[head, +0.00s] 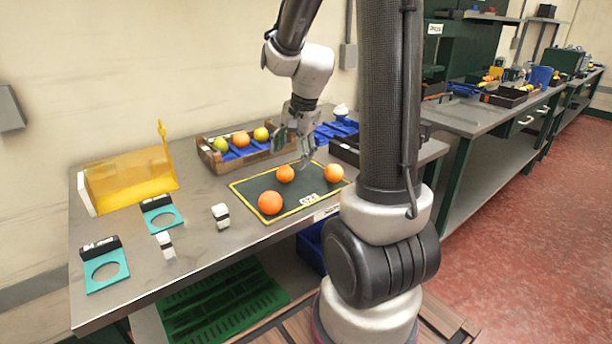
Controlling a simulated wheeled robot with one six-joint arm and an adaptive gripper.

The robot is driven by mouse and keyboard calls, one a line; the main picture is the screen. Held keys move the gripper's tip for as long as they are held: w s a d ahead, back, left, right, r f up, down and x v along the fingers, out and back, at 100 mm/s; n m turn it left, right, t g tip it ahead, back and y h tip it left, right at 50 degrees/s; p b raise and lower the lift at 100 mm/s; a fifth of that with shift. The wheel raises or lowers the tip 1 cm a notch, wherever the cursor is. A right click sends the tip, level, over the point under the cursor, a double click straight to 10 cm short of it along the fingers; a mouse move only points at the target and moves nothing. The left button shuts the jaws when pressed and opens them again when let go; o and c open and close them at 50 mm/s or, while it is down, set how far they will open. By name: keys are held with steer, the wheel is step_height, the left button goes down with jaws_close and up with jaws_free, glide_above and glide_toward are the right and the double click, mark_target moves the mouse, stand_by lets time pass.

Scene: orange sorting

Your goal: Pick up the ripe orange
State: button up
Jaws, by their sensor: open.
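Three orange-coloured fruits lie apart on a dark mat (243,187) with a yellow border. The largest orange (270,203) is at the front left of the mat. A smaller orange (285,173) lies near the middle. Another orange (334,173) lies at the right edge and looks slightly paler. I cannot tell surely from colour which one is ripe. My gripper (305,158) is open and empty, pointing down above the back of the mat, just right of the middle orange. It appears apart from the fruit. My arm hides part of the table's right side.
A wooden crate (207,158) with several fruits stands behind the mat. Blue trays (335,131) and a dark box (345,150) are at the back right. A yellow translucent bin (130,180), teal ring gauges (106,270) and small white-and-black blocks (221,215) occupy the left of the table.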

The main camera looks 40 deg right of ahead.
mark_target(287, 168)
steer(key=shift+m, duration=0.8)
steer(key=x, duration=0.2)
steer(key=w+x, duration=0.1)
steer(key=x, duration=0.4)
steer(key=shift+w+d+f, duration=0.25)
steer(key=shift+w+d, duration=0.05)
steer(key=shift+d, duration=0.05)
steer(key=c, duration=1.1)
